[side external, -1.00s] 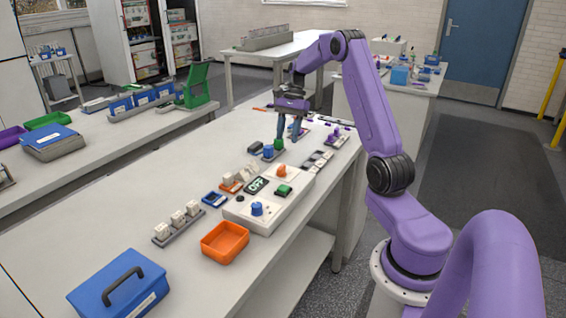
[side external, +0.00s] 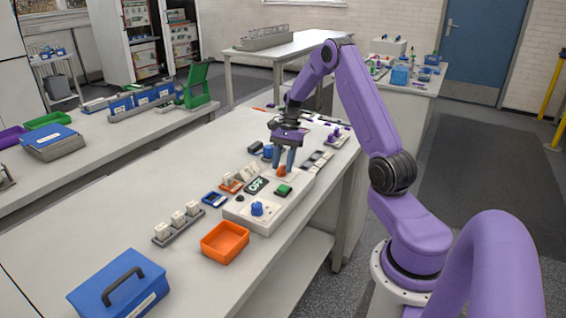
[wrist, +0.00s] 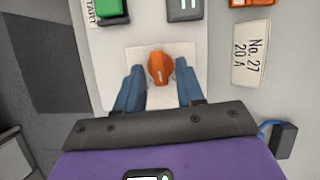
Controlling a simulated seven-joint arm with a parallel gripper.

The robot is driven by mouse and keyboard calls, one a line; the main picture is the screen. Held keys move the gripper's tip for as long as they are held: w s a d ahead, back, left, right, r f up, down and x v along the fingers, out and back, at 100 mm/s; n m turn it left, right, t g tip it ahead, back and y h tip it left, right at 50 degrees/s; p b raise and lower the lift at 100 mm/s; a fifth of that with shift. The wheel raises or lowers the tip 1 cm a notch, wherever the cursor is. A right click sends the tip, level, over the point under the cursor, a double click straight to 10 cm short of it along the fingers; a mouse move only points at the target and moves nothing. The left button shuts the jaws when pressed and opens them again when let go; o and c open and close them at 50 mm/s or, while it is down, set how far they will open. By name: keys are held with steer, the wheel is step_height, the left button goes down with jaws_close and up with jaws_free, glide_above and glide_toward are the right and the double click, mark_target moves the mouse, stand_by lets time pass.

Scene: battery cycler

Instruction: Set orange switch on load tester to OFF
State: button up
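In the wrist view the orange switch (wrist: 160,68) is a rotary knob with a pale mark, on a light square plate. My gripper (side external: 284,165) points down at the switch. In the wrist view my gripper (wrist: 160,90) has its blue fingers apart, one on each side of the switch, with gaps visible. The switch's position label is not visible.
An orange tray (side external: 225,242) and a rack of white blocks (side external: 178,223) stand left of the tester. A blue lidded box (side external: 118,290) sits at the near corner. In the wrist view a label (wrist: 251,53) reads "No. 27 20 A". Small parts lie behind the tester.

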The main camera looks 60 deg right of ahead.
jaws_close()
steer(key=shift+n, duration=0.3)
steer(key=n, duration=0.1)
steer(key=n+g, duration=0.1)
steer(key=shift+w+n, duration=0.2)
steer(key=shift+n, duration=0.1)
steer(key=shift+w+a+n+g+h, duration=0.1)
steer(key=shift+n+g+h, duration=0.2)
steer(key=shift+n, duration=0.6)
steer(key=shift+w+n+g+h, duration=0.15)
steer(key=shift+n+g, duration=0.25)
steer(key=shift+n, duration=0.5)
steer(key=shift+s, duration=0.1)
steer(key=shift+o, duration=1.2)
jaws_free()
steer(key=v, duration=1.7)
steer(key=shift+a+r, duration=0.2)
steer(key=shift+r, duration=0.1)
